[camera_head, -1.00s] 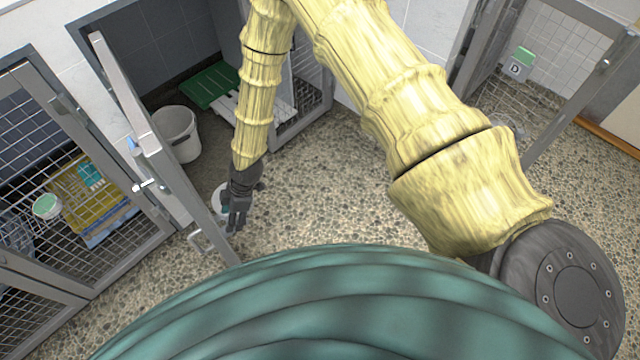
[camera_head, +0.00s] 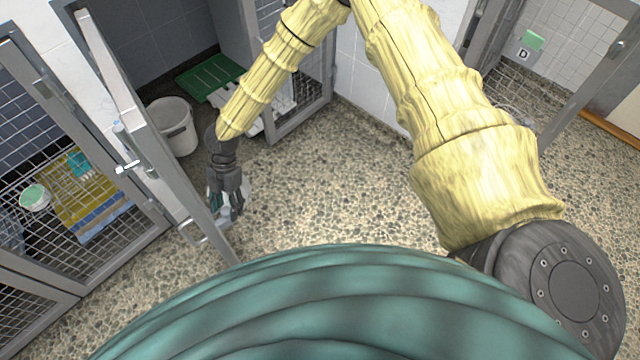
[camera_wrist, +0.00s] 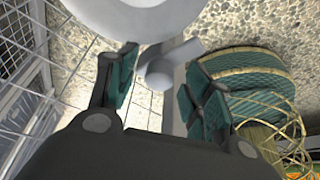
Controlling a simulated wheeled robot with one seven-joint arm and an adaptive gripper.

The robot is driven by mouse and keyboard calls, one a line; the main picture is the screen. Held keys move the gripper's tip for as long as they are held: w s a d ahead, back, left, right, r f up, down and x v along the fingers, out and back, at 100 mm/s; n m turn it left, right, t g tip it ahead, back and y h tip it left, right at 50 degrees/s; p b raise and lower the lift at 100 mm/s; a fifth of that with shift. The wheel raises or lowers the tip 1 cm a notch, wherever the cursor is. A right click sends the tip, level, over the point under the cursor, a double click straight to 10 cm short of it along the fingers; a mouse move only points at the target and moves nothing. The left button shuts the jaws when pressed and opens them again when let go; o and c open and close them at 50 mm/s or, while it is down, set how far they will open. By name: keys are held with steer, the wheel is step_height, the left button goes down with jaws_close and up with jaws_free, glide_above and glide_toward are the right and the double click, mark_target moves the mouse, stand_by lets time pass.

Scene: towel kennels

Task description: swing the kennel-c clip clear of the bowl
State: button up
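My gripper (camera_head: 226,203) hangs low beside the free edge of the open kennel door (camera_head: 165,150). In the wrist view its teal-padded fingers (camera_wrist: 163,92) are apart. A grey rounded piece on a bar (camera_wrist: 159,72) shows between them, with no clear contact; I cannot tell whether it is the clip. A white bowl (camera_wrist: 140,14) lies just past the fingertips, close to that piece; in the head view it is mostly hidden behind my gripper. A white latch piece (camera_head: 128,166) sits on the door, and a loop-shaped handle (camera_head: 194,233) is lower down.
A white bucket (camera_head: 178,128) and a green slatted board (camera_head: 205,75) are inside the open kennel. A closed mesh kennel (camera_head: 85,205) with a yellow towel stands at left. Another mesh door (camera_head: 300,70) is behind my arm. The pebbled floor (camera_head: 330,190) at centre is clear.

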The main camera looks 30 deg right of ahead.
steer(key=shift+f+n, duration=0.25)
steer(key=shift+n, duration=0.15)
steer(key=a+p+v, duration=0.1)
steer(key=p+v, duration=0.1)
steer(key=v, duration=1)
steer(key=s+f+m+y+p, duration=0.1)
steer(key=s+f+m+p, duration=0.1)
steer(key=s+m+p, duration=1.3)
steer(key=s+d+r+m+t+h+p, duration=0.1)
steer(key=s+d+r+m, duration=0.1)
steer(key=s+d+m, duration=0.2)
steer(key=s+d+r+m+t+h+p, duration=0.1)
steer(key=s+d+r+m+p, duration=0.1)
steer(key=s+d, duration=0.7)
steer(key=shift+s+r+m, duration=0.6)
steer(key=shift+s+m, duration=0.6)
steer(key=shift+s, duration=0.05)
